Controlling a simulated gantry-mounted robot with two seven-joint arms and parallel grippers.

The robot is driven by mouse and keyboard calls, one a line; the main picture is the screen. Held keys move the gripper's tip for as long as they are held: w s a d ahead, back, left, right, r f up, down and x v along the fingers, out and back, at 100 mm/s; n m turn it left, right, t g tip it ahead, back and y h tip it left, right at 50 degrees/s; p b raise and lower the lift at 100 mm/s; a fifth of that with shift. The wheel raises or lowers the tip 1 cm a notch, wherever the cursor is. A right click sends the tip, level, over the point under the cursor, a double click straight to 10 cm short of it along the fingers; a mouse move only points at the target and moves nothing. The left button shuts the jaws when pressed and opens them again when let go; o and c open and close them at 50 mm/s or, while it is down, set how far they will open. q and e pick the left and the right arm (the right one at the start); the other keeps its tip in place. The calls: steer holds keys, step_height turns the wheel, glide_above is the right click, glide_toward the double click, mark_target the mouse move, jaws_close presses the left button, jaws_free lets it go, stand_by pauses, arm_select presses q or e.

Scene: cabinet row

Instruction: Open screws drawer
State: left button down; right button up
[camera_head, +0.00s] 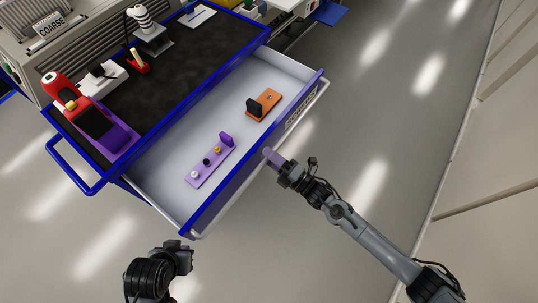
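A wide drawer (171,184) is pulled out from a blue-framed cart and shows a white interior. Its blue front has a pale handle bar (312,102) and a label that is too small and slanted to read. Inside lie a purple holder (210,163) with small knobs and an orange holder (263,104) with a black upright piece. My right gripper (270,154) is beside the drawer front, close to the handle bar; I cannot tell whether they touch or whether its fingers are closed. My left gripper (183,258) is below the drawer's near corner, apart from it; its fingers are unclear.
The cart's black top (165,88) carries a red device on a purple base (93,118), a white box (98,80) and a small lamp-like stand (147,25). A blue side handle (68,172) juts out left. Grey floor is clear to the right.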

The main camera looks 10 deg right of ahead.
steer(key=p+v, duration=0.1)
steer(key=v, duration=0.9)
steer(key=shift+s+d, duration=0.15)
steer(key=shift+s, duration=0.05)
